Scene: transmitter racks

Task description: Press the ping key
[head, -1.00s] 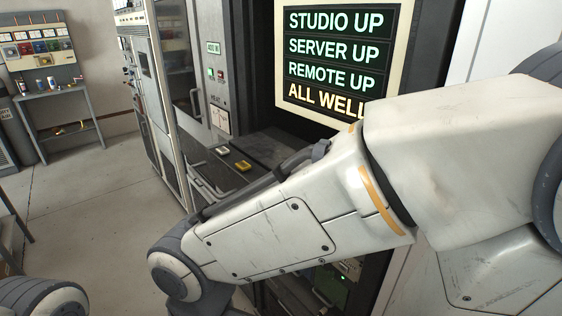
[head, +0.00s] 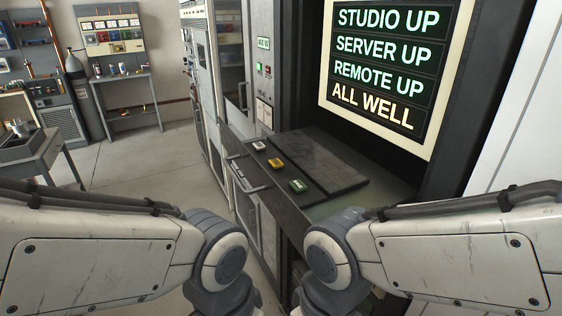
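Three small keys sit in a row along the front of a dark shelf in the head view: a white key (head: 258,146), a yellow key (head: 276,163) and a green key (head: 297,185), which is nearest to me. Their labels are too small to read, so I cannot tell which one is the ping key. Both of my arms show only down to their bent joints, left and right of the bottom middle. Both grippers are out of view, and nothing covers the keys.
A lit panel (head: 388,65) above the shelf reads STUDIO UP, SERVER UP, REMOTE UP, ALL WELL. A dark flat plate (head: 318,160) lies behind the keys. Rack cabinets stand left of the shelf. The floor (head: 155,185) to the left is open, with a small grey table (head: 45,150) beyond.

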